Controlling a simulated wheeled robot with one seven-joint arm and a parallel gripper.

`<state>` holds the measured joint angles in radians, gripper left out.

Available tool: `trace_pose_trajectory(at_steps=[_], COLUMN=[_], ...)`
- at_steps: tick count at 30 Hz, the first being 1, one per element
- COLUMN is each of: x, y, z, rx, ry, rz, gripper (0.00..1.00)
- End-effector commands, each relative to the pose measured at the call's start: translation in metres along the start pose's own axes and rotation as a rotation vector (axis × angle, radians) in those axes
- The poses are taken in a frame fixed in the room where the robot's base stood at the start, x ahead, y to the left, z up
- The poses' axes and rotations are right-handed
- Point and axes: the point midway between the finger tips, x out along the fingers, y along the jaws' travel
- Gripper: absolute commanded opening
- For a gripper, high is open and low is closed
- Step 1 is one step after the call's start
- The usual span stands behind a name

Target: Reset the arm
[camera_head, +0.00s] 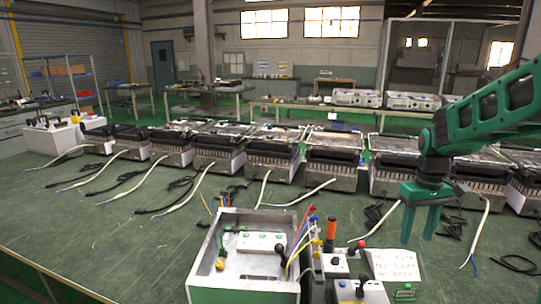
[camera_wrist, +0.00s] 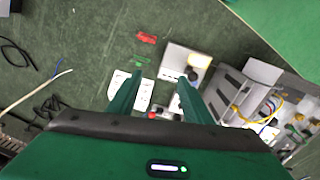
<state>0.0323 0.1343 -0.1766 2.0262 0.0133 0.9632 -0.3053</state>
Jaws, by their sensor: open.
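My gripper (camera_head: 421,222) hangs from the green arm at the right of the head view, fingers pointing down and apart. It is open, with nothing seen between the fingers. In the wrist view my gripper (camera_wrist: 160,95) shows two green fingers above the table. Below and beyond them are a white paper with writing (camera_wrist: 147,93) and a beige block (camera_wrist: 186,62). In the head view the paper (camera_head: 397,265) lies at the right of the control box with a red knob (camera_head: 345,264). The gripper is above and apart from these things.
A grey open tray (camera_head: 212,250) with a white unit and coloured wires stands at the front. A row of heating units (camera_head: 270,150) with cables lines the green table (camera_head: 130,235). Loose cables lie at the right. The table's left front is clear.

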Motion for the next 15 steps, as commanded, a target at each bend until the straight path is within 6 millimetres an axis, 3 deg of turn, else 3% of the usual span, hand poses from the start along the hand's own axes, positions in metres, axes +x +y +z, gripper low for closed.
trace_pose_trajectory(at_steps=[1, 6, 15], x=[-0.008, -0.023, -0.024], y=[0.005, 0.012, 0.007], z=[0.022, 0.093, 0.216], rx=[0.045, 0.199, 0.464], ry=[0.005, 0.001, -0.005], rz=[-0.001, -0.007, -0.025], gripper=[0.45, 0.45, 0.45])
